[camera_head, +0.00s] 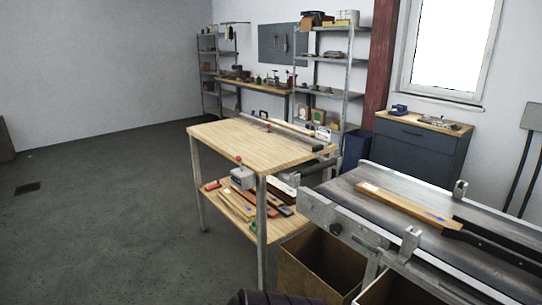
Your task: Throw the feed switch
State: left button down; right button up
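A small grey box (242,178) with a lever topped by a red ball (238,159) is fixed at the front edge of the wooden-topped table (225,137); it looks like the feed switch. The lever stands up from the box, leaning slightly left. Which setting it is in cannot be told. Neither gripper shows clearly. A dark rounded part at the bottom edge may be mine; no fingers are seen near the switch.
The conveyor (345,192) at the right carries a wooden piece (403,206) and a long black piece (492,246). Open cardboard boxes (300,274) stand below it. Tools lie on the table's lower shelf (217,188).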

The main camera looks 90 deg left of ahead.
aim_at(238, 158)
jog(key=u, duration=3.05)
jog(key=i+j+z, duration=0.15)
jog(key=z, duration=0.3)
jog(key=i+j+z, duration=0.15)
jog(key=z, duration=0.25)
jog(key=i+j+z, duration=0.1)
jog(key=j+z, duration=0.15)
jog(key=z, duration=0.2)
jog(key=i+j+z, duration=0.2)
jog(key=j, duration=0.65)
jog(key=i+j+z, duration=0.2)
jog(key=j, duration=0.7)
jog(key=j+z, duration=0.2)
jog(key=j, duration=2.3)
jog(key=i, duration=0.1)
